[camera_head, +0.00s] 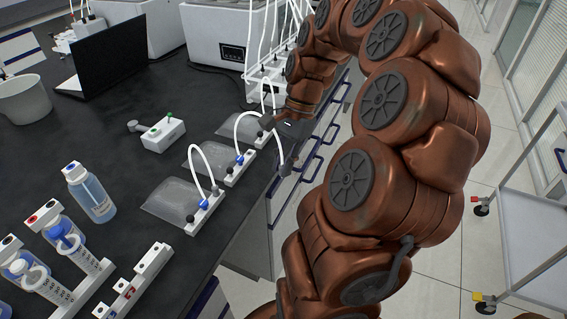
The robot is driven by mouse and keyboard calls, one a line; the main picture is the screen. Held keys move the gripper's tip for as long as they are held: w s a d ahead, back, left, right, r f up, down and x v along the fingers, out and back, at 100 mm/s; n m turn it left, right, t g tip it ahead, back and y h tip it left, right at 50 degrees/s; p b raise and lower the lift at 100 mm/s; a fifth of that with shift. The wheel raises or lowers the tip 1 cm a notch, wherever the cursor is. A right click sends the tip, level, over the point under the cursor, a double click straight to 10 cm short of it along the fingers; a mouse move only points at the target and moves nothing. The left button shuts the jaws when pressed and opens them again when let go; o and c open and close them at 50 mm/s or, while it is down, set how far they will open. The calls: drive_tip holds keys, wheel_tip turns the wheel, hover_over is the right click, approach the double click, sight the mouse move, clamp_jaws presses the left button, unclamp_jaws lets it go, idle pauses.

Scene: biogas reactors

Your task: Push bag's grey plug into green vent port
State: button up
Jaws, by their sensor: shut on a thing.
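My gripper (279,146) is at the far end of my curled arm, by the table's right edge. It is shut at the end of a white tube (249,114) that arcs up from the middle clear bag (204,157). A green cap (169,116) shows on a white block (163,136) to the left of the bags; I cannot tell whether this is the vent port.
Another clear bag (172,200) with a looped tube lies nearer, and one (237,126) farther back. Capped bottles (92,197) and a white rack (137,284) stand at the lower left. A laptop (108,58) and white bath units (222,40) are behind. A cart (535,200) stands right.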

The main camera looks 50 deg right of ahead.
drive_tip(key=shift+r+p, duration=0.3)
drive_tip(key=shift+r, duration=1)
wheel_tip(320, 180, up, 7)
drive_tip(key=p, duration=0.2)
drive_tip(key=shift+r, duration=0.2)
idle(0.7)
drive_tip(key=shift+p, duration=0.3)
drive_tip(key=w+a+p, duration=0.4)
drive_tip(key=w+p, duration=0.1)
drive_tip(key=w, duration=0.8)
drive_tip(key=w+a+p, duration=0.4)
drive_tip(key=w+p, duration=0.2)
drive_tip(key=w, duration=0.8)
drive_tip(key=w+a+p, duration=0.4)
drive_tip(key=w+p, duration=0.1)
drive_tip(key=w, duration=0.8)
drive_tip(key=shift+w+a+p, duration=0.25)
drive_tip(key=shift+p, duration=0.1)
idle(1.1)
